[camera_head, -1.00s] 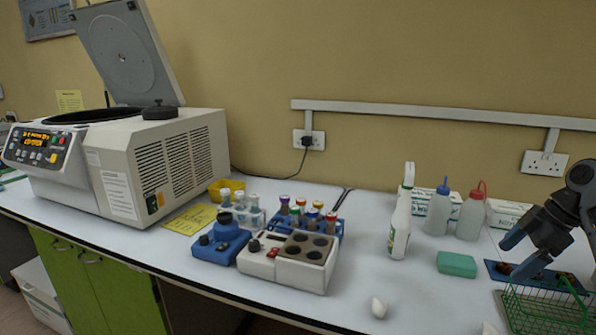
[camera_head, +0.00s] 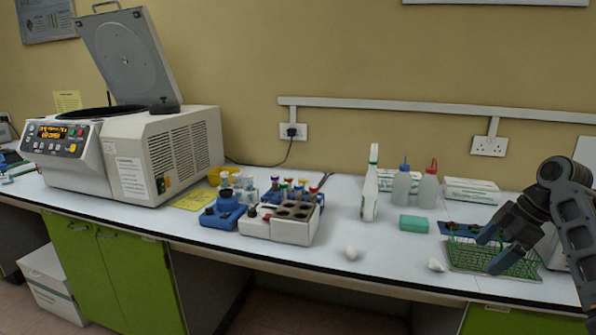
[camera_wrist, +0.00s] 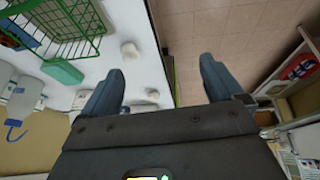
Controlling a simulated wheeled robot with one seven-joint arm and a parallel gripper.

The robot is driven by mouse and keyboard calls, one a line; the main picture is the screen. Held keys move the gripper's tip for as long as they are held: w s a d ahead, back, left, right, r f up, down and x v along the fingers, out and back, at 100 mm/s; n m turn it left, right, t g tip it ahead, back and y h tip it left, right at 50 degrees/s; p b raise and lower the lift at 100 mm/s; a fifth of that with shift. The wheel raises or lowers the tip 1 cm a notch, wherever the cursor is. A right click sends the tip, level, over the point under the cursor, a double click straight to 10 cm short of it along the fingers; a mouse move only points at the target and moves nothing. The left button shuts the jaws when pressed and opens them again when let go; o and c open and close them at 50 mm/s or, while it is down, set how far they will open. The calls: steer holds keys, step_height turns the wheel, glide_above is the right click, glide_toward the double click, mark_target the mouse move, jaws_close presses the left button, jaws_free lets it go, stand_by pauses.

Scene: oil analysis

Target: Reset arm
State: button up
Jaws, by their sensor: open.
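My gripper (camera_head: 500,248) is at the right of the head view, in front of the green wire basket (camera_head: 470,258) near the bench's front edge. Its two blue-grey fingers are apart. In the wrist view my gripper (camera_wrist: 158,85) shows nothing between its fingers, with the bench's front edge and the tiled floor beyond them. I cannot tell how far the fingers are from the basket.
The centrifuge (camera_head: 135,150) stands at the left with its lid raised. Tube racks and a white block (camera_head: 283,228) stand mid-bench. A spray bottle (camera_head: 370,190), wash bottles (camera_head: 427,188) and a green sponge (camera_head: 413,223) stand nearer the gripper. White crumpled pieces (camera_head: 352,253) lie near the edge.

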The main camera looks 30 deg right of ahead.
steer(key=w+a+f+m+t, duration=0.1)
steer(key=w+a+f+t, duration=0.1)
steer(key=w+a+f, duration=0.6)
steer(key=s+a+f+m+t+h, duration=0.1)
steer(key=a+f+m+t, duration=0.3)
steer(key=a, duration=1)
steer(key=s+a+f+m+h, duration=0.15)
steer(key=a+f, duration=0.45)
steer(key=a, duration=0.7)
steer(key=s+a+r+m+t+h, duration=0.1)
steer(key=s+a, duration=0.4)
steer(key=s, duration=0.3)
steer(key=s+a+r+m+t, duration=0.1)
steer(key=s+a+m, duration=0.1)
steer(key=s+a, duration=0.4)
steer(key=s+r+n+t+y, duration=0.1)
steer(key=s+r+t, duration=0.1)
steer(key=s+r, duration=1.1)
steer(key=shift+s+d+t, duration=0.3)
steer(key=shift+s, duration=0.65)
